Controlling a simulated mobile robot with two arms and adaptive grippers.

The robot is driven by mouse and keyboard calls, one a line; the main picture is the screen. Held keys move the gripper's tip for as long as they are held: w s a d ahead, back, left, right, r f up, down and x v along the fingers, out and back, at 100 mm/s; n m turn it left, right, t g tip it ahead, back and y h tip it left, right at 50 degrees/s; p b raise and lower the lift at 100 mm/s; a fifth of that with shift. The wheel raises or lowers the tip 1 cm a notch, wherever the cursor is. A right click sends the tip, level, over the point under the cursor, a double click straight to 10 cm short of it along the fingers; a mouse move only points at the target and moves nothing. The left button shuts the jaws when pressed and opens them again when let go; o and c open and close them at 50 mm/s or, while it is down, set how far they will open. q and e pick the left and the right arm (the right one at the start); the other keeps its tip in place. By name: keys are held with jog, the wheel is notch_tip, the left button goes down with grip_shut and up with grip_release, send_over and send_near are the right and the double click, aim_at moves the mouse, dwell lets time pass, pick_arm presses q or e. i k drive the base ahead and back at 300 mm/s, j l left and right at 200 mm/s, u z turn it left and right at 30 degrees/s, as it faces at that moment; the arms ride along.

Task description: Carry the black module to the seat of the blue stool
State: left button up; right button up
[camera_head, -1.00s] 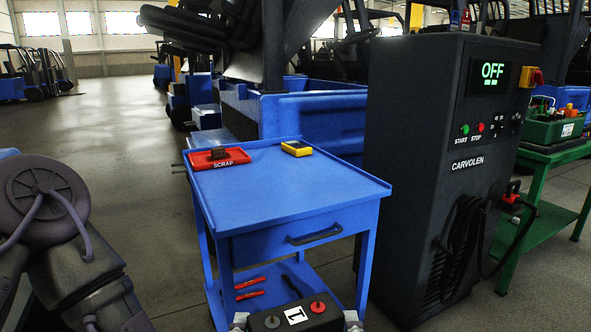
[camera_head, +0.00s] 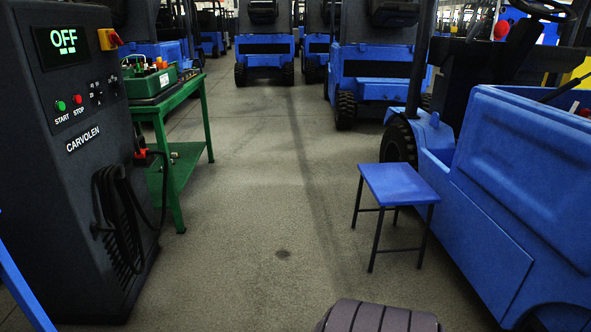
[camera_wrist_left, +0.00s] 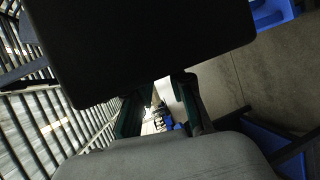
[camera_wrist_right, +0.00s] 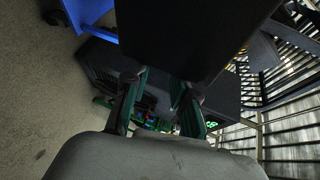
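The blue stool (camera_head: 399,184) stands on the floor right of centre in the head view, with a flat, bare seat on thin dark legs. The exact grip points are hidden behind the module. Neither gripper shows in the head view.
A blue forklift body (camera_head: 510,170) stands close behind and right of the stool. The black CARVOLEN charger (camera_head: 80,160) stands at left, with a green bench (camera_head: 178,155) behind it. The concrete floor (camera_head: 270,215) between them is clear.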

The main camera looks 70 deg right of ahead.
aim_at(398, 183)
jog(key=z, duration=1.95)
jog(key=i+l+z, duration=0.15)
jog(key=z, duration=0.2)
jog(key=i+z, duration=0.2)
jog(key=z, duration=0.15)
jog(key=i+l, duration=0.15)
jog(key=i, duration=0.4)
jog(key=i+l, duration=0.2)
jog(key=i, duration=0.4)
jog(key=i+l, duration=0.15)
jog(key=i, duration=0.4)
jog(key=i+l, duration=0.15)
jog(key=i, duration=0.4)
jog(key=i+l, duration=0.2)
jog(key=i, duration=0.4)
